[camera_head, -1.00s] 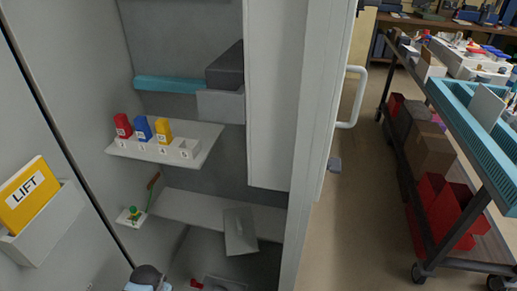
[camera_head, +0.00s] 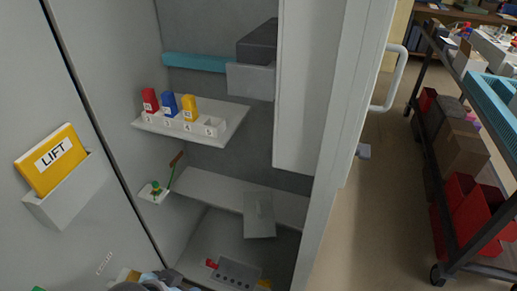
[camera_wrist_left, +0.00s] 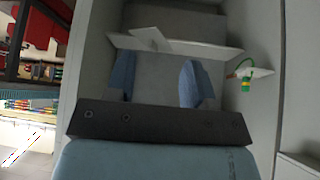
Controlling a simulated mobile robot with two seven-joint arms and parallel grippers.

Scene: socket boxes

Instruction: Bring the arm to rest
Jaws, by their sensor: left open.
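My left gripper (camera_wrist_left: 158,82) shows in the left wrist view, with its two blue fingers apart and nothing between them. It points into a grey cabinet, with a pale shelf (camera_wrist_left: 200,49) beyond the fingertips. In the head view, only a part of my arm shows at the bottom edge, left of centre, and I cannot make out the fingers there. My right gripper is in neither view.
A shelf holds red (camera_head: 150,100), blue (camera_head: 169,104) and yellow (camera_head: 189,108) blocks in numbered sockets. A small ledge (camera_head: 153,193) carries a green item. A LIFT card (camera_head: 52,160) sits in a wall holder. The open door (camera_head: 345,130) stands right; a cart (camera_head: 430,150) is beyond.

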